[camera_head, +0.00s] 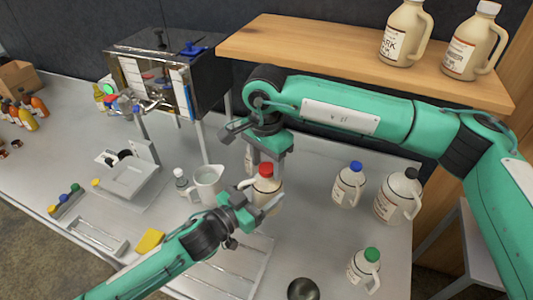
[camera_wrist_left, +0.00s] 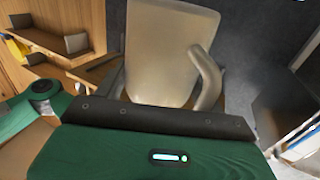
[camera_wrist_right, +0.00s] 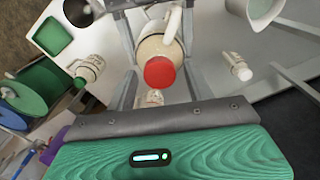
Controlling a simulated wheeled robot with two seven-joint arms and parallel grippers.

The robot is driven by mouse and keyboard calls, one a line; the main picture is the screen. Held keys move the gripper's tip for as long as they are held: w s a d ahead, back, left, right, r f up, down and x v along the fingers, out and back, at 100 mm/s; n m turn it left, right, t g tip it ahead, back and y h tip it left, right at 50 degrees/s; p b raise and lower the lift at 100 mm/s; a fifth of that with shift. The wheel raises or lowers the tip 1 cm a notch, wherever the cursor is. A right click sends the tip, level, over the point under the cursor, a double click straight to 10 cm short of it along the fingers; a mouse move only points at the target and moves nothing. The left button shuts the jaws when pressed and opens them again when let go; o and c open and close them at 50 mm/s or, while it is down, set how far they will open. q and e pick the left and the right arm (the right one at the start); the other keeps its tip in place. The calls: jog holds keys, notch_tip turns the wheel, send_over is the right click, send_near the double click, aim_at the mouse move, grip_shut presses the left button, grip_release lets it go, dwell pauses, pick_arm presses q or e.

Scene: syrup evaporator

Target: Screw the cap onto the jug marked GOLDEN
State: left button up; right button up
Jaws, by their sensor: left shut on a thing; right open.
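A cream jug (camera_head: 265,190) with a red cap (camera_head: 265,170) on its top stands upright over the bench at the middle. My left gripper (camera_head: 258,198) is shut on the jug's body from the front left. The jug's pale body and handle fill the upper left wrist view (camera_wrist_left: 170,55). My right gripper (camera_head: 268,163) points down from above, open, its fingers just above or around the cap. In the right wrist view the red cap (camera_wrist_right: 160,72) lies between the fingers, with no clear contact. The jug's label is mostly hidden, and I cannot read GOLDEN on it.
Jugs with blue (camera_head: 349,186), black (camera_head: 397,195) and green caps (camera_head: 364,268) stand to the right. A white pitcher (camera_head: 207,185) and small bottle (camera_head: 181,181) stand close left. A wooden shelf (camera_head: 300,47) with two jugs overhangs behind. A dark bowl (camera_head: 303,289) sits in front.

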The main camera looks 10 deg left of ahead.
jog(key=shift+c, duration=0.2)
jog(key=c, duration=1)
jog(key=shift+m, duration=0.7)
jog(key=o, duration=1.2)
jog(key=shift+c, duration=0.2)
jog(key=shift+r, duration=0.1)
notch_tip(320, 180, up, 12)
